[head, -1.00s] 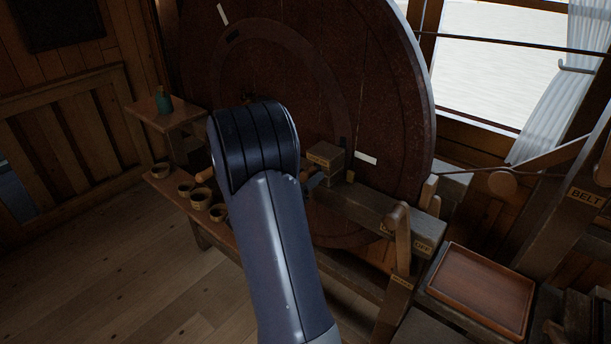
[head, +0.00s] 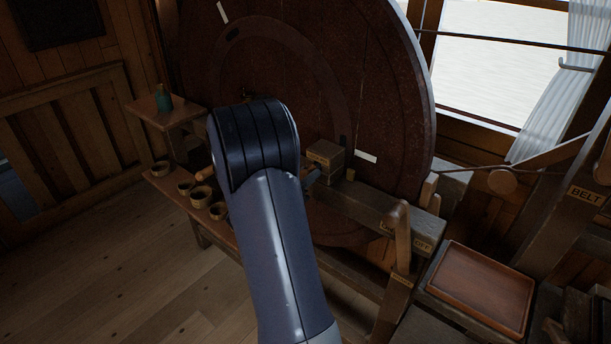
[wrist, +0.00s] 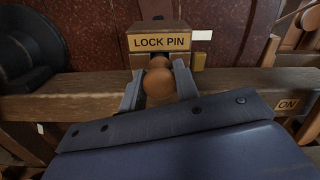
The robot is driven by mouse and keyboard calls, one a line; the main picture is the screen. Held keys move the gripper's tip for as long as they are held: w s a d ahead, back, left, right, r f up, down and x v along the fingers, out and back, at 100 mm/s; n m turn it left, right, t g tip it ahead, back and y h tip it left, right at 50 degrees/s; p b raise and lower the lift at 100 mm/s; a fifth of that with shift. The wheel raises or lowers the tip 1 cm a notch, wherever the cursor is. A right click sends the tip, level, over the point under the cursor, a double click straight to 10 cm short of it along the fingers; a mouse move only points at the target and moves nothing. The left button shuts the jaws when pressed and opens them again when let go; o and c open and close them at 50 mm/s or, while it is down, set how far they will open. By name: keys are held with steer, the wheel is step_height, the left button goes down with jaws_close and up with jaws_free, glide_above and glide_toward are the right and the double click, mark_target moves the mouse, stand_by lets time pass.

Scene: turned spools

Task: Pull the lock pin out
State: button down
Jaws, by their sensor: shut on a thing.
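The lock pin's round wooden knob (wrist: 158,88) is in the middle of the wrist view, in front of a wooden block labelled LOCK PIN (wrist: 160,60). My gripper (wrist: 158,78) is shut on the knob, one grey finger on each side. The pin's shaft is hidden behind the knob, so I cannot tell how deep it sits. In the head view the block (head: 325,155) stands on a beam against the big dark wheel (head: 380,100). My arm hides the knob and most of the gripper there.
A wooden beam (wrist: 80,103) runs across under the block. In the head view an upright lever (head: 398,222) stands to the right, by a label ending in OFF, with a brown tray (head: 480,285) beyond. Small bowls (head: 200,195) sit on a low bench at left.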

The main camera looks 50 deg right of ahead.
steer(key=a, duration=0.3)
steer(key=shift+s+a, duration=0.1)
steer(key=shift+s, duration=0.05)
steer(key=c, duration=1.1)
jaws_free()
steer(key=shift+a, duration=0.1)
steer(key=shift+o, duration=0.2)
steer(key=s+a+b, duration=0.1)
steer(key=a+b, duration=0.1)
steer(key=a, duration=0.9)
steer(key=shift+d, duration=0.1)
